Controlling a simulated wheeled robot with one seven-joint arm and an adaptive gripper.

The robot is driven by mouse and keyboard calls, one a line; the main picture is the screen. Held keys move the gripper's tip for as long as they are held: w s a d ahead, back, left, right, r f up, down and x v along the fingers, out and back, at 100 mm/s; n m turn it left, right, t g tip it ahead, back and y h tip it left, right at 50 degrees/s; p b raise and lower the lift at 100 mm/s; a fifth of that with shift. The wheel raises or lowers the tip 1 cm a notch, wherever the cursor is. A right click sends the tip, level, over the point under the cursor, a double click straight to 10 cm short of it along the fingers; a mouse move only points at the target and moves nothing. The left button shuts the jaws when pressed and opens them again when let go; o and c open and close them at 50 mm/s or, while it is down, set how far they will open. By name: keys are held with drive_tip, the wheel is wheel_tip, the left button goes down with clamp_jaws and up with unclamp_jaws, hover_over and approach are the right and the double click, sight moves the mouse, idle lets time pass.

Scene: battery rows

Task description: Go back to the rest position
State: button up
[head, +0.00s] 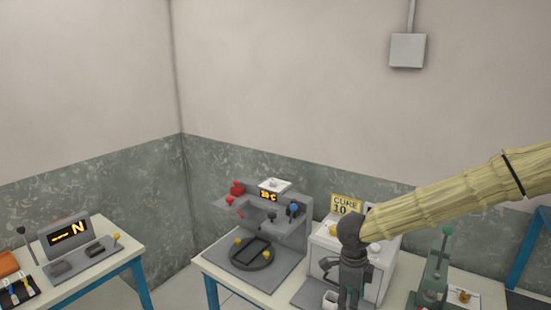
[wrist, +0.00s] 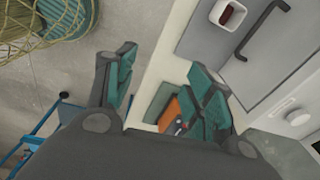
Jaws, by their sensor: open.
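My gripper (head: 349,300) hangs downward at the end of my arm in the head view, in front of the white curing box (head: 326,246). In the wrist view its two teal-padded fingers (wrist: 165,85) stand wide apart with nothing held between them. A small white cup (wrist: 228,13) with dark red content shows at the top of the wrist view, beside a grey door with a dark handle (wrist: 262,28). An orange block (wrist: 172,112) shows partly behind the right finger.
A grey press station (head: 262,225) with a temperature display stands left of the box. A green hand press (head: 436,270) stands to the right. A separate table at left holds a display unit (head: 72,240). The wall space above the tables is mostly clear.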

drive_tip(key=s+d+f+n+t+h+b, duration=0.15)
drive_tip(key=s+f+n, duration=0.25)
drive_tip(key=f, duration=0.5)
drive_tip(key=s+d+f+n+b, duration=0.15)
drive_tip(key=s+f+n, duration=0.25)
drive_tip(key=f, duration=0.5)
drive_tip(key=s+f+n+t+h+b, duration=0.15)
drive_tip(key=s+f+n, duration=0.3)
drive_tip(key=f, duration=0.45)
drive_tip(key=s+f+n+g+y+b, duration=0.1)
drive_tip(key=s+f+n, duration=0.4)
drive_tip(key=s, duration=0.6)
drive_tip(key=s+f+n+g+y+b, duration=0.2)
drive_tip(key=s+f+n, duration=0.3)
drive_tip(key=s, duration=0.6)
wheel_tip(320, 180, down, 2)
drive_tip(key=shift+s+a+f+y+b, duration=0.1)
drive_tip(key=shift+s+a+y+b, duration=0.3)
drive_tip(key=shift+b, duration=0.4)
drive_tip(key=shift+d, duration=0.1)
